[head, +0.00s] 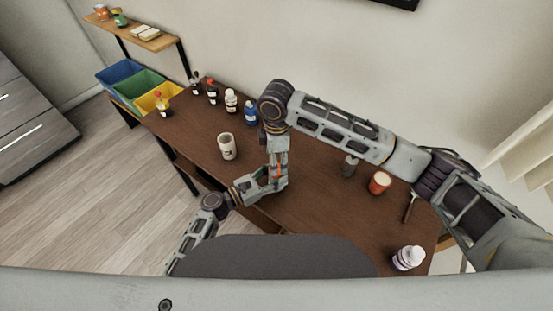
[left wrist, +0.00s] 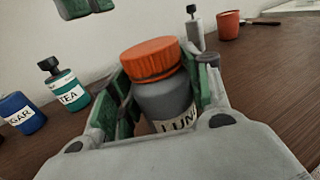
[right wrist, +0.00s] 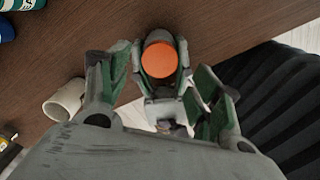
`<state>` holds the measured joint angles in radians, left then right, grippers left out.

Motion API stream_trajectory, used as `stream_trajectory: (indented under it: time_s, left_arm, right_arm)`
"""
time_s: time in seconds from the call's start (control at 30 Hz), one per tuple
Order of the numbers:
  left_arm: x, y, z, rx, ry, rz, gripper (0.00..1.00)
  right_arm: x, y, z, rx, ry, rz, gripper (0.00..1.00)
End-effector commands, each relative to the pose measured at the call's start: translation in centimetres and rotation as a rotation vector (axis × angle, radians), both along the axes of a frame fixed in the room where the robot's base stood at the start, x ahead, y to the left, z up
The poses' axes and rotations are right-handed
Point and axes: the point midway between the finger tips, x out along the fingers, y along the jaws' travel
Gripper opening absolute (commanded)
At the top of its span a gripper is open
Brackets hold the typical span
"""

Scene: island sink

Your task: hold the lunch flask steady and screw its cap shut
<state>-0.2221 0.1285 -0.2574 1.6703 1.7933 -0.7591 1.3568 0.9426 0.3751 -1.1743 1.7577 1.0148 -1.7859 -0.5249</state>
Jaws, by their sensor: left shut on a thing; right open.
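The lunch flask (left wrist: 166,100) is grey with a white label reading "LUN". My left gripper (left wrist: 160,95) is shut on its body and holds it nearly upright. The orange cap (left wrist: 150,60) sits on top of the flask; I cannot tell how tightly it is screwed. In the right wrist view the cap (right wrist: 159,60) shows from above, between the left gripper's fingers. My right gripper (right wrist: 160,88) is open, its fingers apart on either side and clear of the cap. In the head view both grippers meet near the table's front edge, and the flask is mostly hidden.
A white mug (head: 227,147) stands left of the grippers. Several bottles, including a blue one (head: 250,113), stand along the back left.

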Motion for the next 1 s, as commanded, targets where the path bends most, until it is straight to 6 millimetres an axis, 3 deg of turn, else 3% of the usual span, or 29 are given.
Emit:
stream_trajectory:
  time_s: [0.07,0.27,0.7,1.0]
  left_arm:
    - [-0.1,0.1,-0.3,0.004,0.003,0.0,0.0]
    - [-0.1,0.1,-0.3,0.003,0.004,0.0,0.0]
    - [-0.1,0.1,-0.3,0.003,0.004,0.0,0.0]
    - [-0.1,0.1,-0.3,0.004,0.003,0.0,0.0]
  right_arm:
    - [0.0,0.0,0.0,0.0,0.0,0.0,0.65]
    - [0.0,0.0,0.0,0.0,0.0,0.0,0.89]
    - [0.0,0.0,0.2,0.0,0.0,0.0,0.89]
    - [0.0,0.0,2.6,0.0,-0.002,0.002,0.89]
